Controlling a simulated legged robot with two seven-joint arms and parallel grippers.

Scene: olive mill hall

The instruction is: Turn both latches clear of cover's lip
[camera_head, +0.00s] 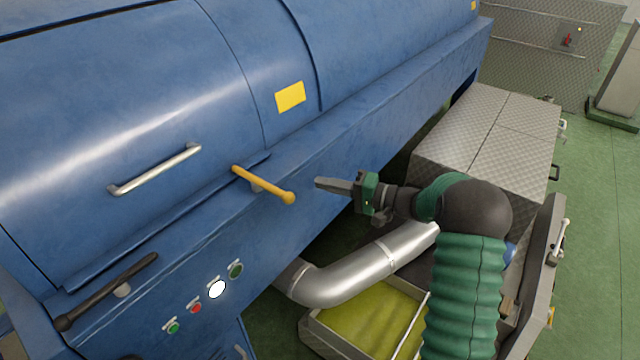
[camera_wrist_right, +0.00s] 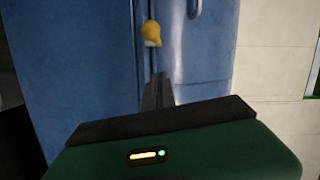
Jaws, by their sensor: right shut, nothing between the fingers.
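The blue cover (camera_head: 130,110) with a silver bar handle (camera_head: 155,168) fills the left of the head view. Along its lower lip are two latches. The yellow latch (camera_head: 264,186) lies slanted, its upper end at the lip and its knobbed end lower right. The black latch (camera_head: 106,292) lies slanted at the lower left, its upper right end near the lip. My right gripper (camera_head: 318,183) is shut and empty, its tips just right of the yellow knob, apart from it. In the right wrist view the yellow latch's knob (camera_wrist_right: 151,34) shows ahead of the fingers (camera_wrist_right: 157,80). My left gripper is out of view.
Several buttons (camera_head: 217,289) sit on the blue front panel below the latches. A silver pipe (camera_head: 345,288) and a tray of yellow-green material (camera_head: 318,330) lie below my right arm. A metal-plated box (camera_head: 480,130) stands at right. Green floor is open at far right.

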